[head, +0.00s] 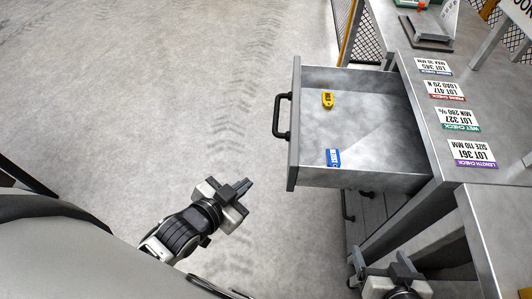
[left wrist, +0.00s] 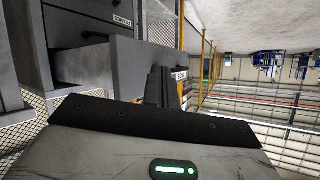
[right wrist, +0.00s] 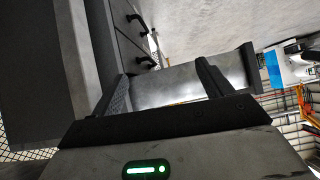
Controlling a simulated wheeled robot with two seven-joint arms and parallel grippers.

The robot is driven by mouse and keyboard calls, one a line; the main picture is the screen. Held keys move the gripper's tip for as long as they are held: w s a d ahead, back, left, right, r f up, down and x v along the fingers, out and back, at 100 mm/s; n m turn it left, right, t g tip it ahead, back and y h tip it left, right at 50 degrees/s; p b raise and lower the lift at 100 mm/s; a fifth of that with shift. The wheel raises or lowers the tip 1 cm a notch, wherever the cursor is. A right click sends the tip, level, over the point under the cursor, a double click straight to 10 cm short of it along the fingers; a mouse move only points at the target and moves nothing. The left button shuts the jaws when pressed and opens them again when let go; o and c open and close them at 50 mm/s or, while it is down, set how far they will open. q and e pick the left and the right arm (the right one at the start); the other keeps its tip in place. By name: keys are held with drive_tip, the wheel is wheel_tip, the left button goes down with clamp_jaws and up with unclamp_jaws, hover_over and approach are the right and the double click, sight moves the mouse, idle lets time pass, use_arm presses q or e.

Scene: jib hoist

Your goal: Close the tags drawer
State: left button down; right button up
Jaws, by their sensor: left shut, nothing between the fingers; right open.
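The grey drawer (head: 293,150) is pulled well out of the bench, toward the left of the head view. Its black bar handle (head: 280,116) is on its front panel. Inside lie a yellow tag (head: 327,99) and a blue tag (head: 333,157). My left gripper (head: 246,188) is shut and empty, left of the drawer's near front corner and apart from it; its closed fingers also show in the left wrist view (left wrist: 159,87). My right gripper (head: 403,268) is low by the near side of the bench; its fingers stand apart and empty in the right wrist view (right wrist: 163,88).
The grey bench top (head: 430,130) carries several lot cards, one of them the purple-edged length card (head: 472,153). More drawers with black handles (head: 348,206) are below. A grey side table (head: 495,215) stands at right. The floor left of the drawer is clear.

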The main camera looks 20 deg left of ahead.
use_arm(q)
drive_tip(key=w+a+m+t+h+b, duration=0.55)
drive_tip(key=w+m+b, duration=0.5)
drive_tip(key=m, duration=0.65)
drive_tip(key=s+a+f+m+g+h+b, duration=0.15)
drive_tip(key=m+g+h+b, duration=0.45)
drive_tip(key=m, duration=0.8)
drive_tip(key=s+a+r+m+g+h+b, duration=0.1)
drive_tip(key=s+a+m+g+h+b, duration=0.15)
drive_tip(key=m+g+b, duration=0.8)
drive_tip(key=w+d+m+t+p, duration=0.3)
drive_tip(key=d+m+p, duration=0.1)
drive_tip(key=d, duration=1)
drive_tip(key=shift+f+t+h, duration=0.15)
drive_tip(key=shift+t+h, duration=0.15)
use_arm(e)
drive_tip(key=w+a+f+y, duration=0.1)
drive_tip(key=a+f, duration=0.2)
drive_tip(key=f, duration=0.5)
drive_tip(key=w+a+f+y, duration=0.1)
drive_tip(key=a+f, duration=0.2)
drive_tip(key=f, duration=0.5)
drive_tip(key=shift+n+y, duration=0.3)
drive_tip(key=shift+y, duration=0.1)
use_arm(q)
drive_tip(key=shift+w, duration=0.1)
use_arm(e)
drive_tip(key=shift+f, duration=0.1)
